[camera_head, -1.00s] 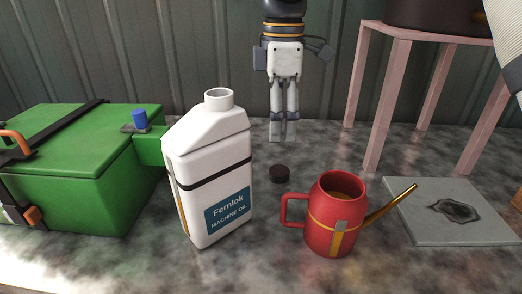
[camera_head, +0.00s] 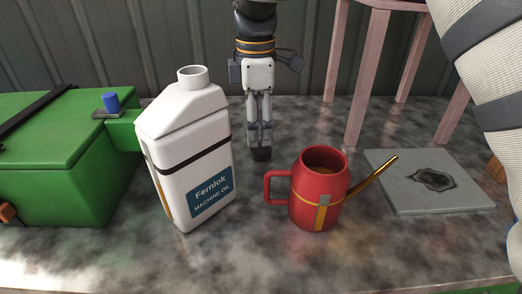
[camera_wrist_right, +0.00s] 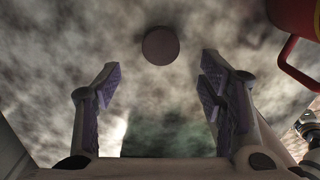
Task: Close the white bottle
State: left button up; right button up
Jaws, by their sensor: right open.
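The white bottle (camera_head: 190,165) stands upright on the marbled worktop in the head view. Its neck (camera_head: 194,76) is bare, with no cap on it. The black round cap (camera_head: 262,155) lies on the worktop behind and to the right of the bottle, partly hidden by my fingers. My right gripper (camera_head: 259,146) points down from above with its fingertips close to the cap. In the right wrist view my right gripper (camera_wrist_right: 158,70) is open and empty, and the cap (camera_wrist_right: 160,45) shows whole, ahead of the gap between the fingertips. My left gripper is not seen.
A red oil can (camera_head: 318,188) with a brass spout stands right of the bottle. A green case (camera_head: 60,165) is at left. A grey slab (camera_head: 400,175) and a pink-legged stand (camera_head: 367,75) are at right. The worktop's front strip is clear.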

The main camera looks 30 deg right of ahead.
aim_at(261, 148)
jog(key=f, duration=0.5)
jog(key=shift+s+d, duration=0.2)
jog(key=shift+d, duration=0.2)
jog(key=c, duration=0.8)
notch_tip(261, 148, up, 10)
dwell(0.4)
